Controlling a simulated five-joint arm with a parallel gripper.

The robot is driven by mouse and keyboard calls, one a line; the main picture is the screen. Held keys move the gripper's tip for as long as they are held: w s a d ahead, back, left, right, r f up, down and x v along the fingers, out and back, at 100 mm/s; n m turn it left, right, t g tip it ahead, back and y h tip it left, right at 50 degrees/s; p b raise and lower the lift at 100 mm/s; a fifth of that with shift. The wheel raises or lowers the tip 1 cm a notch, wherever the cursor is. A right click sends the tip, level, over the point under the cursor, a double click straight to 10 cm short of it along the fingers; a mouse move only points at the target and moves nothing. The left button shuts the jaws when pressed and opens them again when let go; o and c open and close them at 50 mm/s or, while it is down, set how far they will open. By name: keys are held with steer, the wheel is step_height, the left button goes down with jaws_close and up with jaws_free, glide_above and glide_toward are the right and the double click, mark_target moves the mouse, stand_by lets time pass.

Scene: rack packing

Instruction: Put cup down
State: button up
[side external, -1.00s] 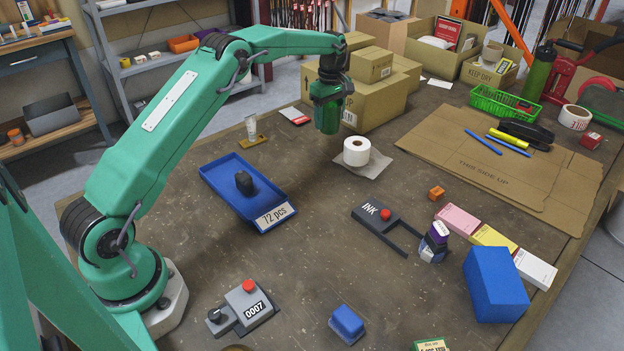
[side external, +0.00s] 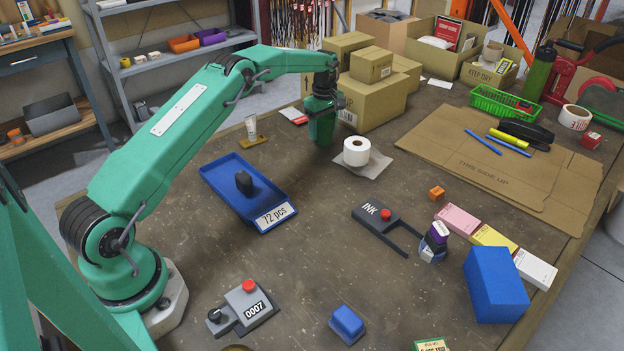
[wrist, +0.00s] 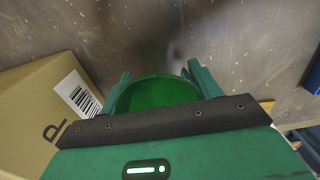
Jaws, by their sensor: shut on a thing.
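A green cup (wrist: 157,93) sits between the two fingers of my gripper (wrist: 156,82) in the wrist view, its round open rim facing the camera. In the side external view my gripper (side external: 321,112) points down, with the dark green cup (side external: 321,131) upright in its jaws. The cup is just left of the white paper roll and in front of the big cardboard box. I cannot tell whether its base touches the table.
The big cardboard box (side external: 371,102) stands close behind the cup; its barcode side (wrist: 60,105) shows in the wrist view. A white paper roll (side external: 357,151) is close on the right. A blue tray (side external: 223,174) with a dark object lies to the left. Bare table (side external: 310,185) lies in front.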

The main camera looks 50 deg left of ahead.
steer(key=shift+f, duration=0.25)
steer(key=o, duration=1)
steer(key=shift+r, duration=0.1)
step_height(320, 180, up, 12)
steer(key=shift+r, duration=0.1)
stand_by(0.7)
